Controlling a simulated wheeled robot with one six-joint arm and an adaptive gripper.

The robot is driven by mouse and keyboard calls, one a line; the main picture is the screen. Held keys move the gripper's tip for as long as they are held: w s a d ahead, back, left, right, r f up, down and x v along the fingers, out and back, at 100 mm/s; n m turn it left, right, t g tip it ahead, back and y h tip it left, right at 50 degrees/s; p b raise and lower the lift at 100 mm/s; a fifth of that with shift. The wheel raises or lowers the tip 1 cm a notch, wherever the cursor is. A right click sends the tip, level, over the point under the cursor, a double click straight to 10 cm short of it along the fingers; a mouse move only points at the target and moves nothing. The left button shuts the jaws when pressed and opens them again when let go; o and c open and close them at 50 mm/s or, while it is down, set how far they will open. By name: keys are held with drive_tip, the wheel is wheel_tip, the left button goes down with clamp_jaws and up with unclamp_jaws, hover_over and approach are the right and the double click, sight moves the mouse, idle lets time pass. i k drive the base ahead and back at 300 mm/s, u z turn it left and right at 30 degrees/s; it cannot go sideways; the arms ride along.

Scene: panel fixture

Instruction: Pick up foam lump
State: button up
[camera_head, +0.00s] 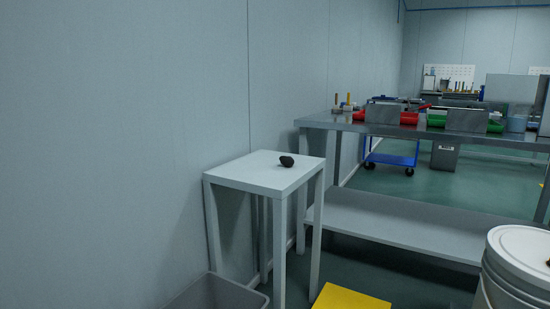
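A small dark lump (286,160), which looks like the foam lump, lies on top of a small white table (248,179). It sits near the back right part of the tabletop, with bare surface around it. My gripper does not show in this view.
A grey wall (120,120) runs along the left, close to the table. A long metal bench (340,122) with red and green items stands behind to the right. A grey bin (215,293), a yellow panel (348,300) and a white bucket (518,255) are in front.

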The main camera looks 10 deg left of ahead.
sight(288, 162)
drive_tip(key=u, duration=0.8)
drive_tip(key=i, duration=0.8)
drive_tip(key=u, duration=0.95)
